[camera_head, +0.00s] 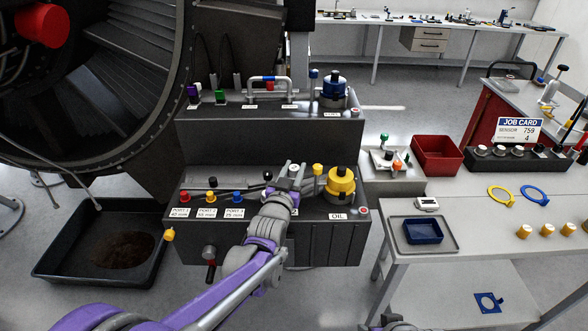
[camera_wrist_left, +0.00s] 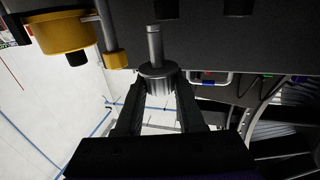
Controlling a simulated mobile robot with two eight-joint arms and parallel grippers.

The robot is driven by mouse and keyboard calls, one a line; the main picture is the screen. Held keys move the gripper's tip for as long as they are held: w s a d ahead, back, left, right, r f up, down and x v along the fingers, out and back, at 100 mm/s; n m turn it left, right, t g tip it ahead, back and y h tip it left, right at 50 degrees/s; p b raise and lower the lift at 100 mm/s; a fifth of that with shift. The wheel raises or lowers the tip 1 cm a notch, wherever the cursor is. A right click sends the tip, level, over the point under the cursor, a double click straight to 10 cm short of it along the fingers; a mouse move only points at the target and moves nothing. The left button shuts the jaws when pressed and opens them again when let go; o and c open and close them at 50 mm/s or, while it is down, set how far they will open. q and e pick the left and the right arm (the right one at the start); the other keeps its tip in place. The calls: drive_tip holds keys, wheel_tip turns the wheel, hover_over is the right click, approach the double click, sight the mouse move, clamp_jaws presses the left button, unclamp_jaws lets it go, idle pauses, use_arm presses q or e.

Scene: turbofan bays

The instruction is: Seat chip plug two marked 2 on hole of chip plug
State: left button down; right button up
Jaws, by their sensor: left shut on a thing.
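My left gripper (camera_head: 292,178) is over the right part of the black lower bay, just left of the yellow oil cap (camera_head: 340,186). In the left wrist view my left gripper (camera_wrist_left: 158,88) is shut on a grey metal plug (camera_wrist_left: 157,76), a ribbed round body with a thin shaft pointing up in the picture. No number shows on the plug, so I cannot tell whether it is the one marked 2. The hole of the chip plug cannot be made out; my arm covers part of the panel and a label.
Red, yellow and blue knobs (camera_head: 211,196) stand on the lower bay's left. A small yellow-topped post (camera_head: 317,170) stands close beside my left gripper.

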use_arm(q)
drive_tip(key=shift+f+b, duration=1.2)
drive_tip(key=shift+f, duration=1.25)
use_arm(e)
drive_tip(key=f, duration=0.1)
drive_tip(key=s+f, duration=0.1)
drive_tip(key=f, duration=0.1)
drive_tip(key=shift+s+f, duration=0.2)
drive_tip(key=shift+f, duration=0.1)
use_arm(q)
drive_tip(key=shift+f+b, duration=1.25)
drive_tip(key=shift+f, duration=0.45)
use_arm(e)
drive_tip(key=shift+s+f+g, duration=0.15)
drive_tip(key=shift+s+f, duration=0.05)
drive_tip(key=shift+f, duration=0.6)
drive_tip(key=shift+s+f+g, duration=0.15)
drive_tip(key=shift+s+f, duration=0.05)
drive_tip(key=shift+f, duration=0.55)
use_arm(q)
drive_tip(key=shift+r, duration=0.2)
use_arm(e)
drive_tip(key=shift+r, duration=0.15)
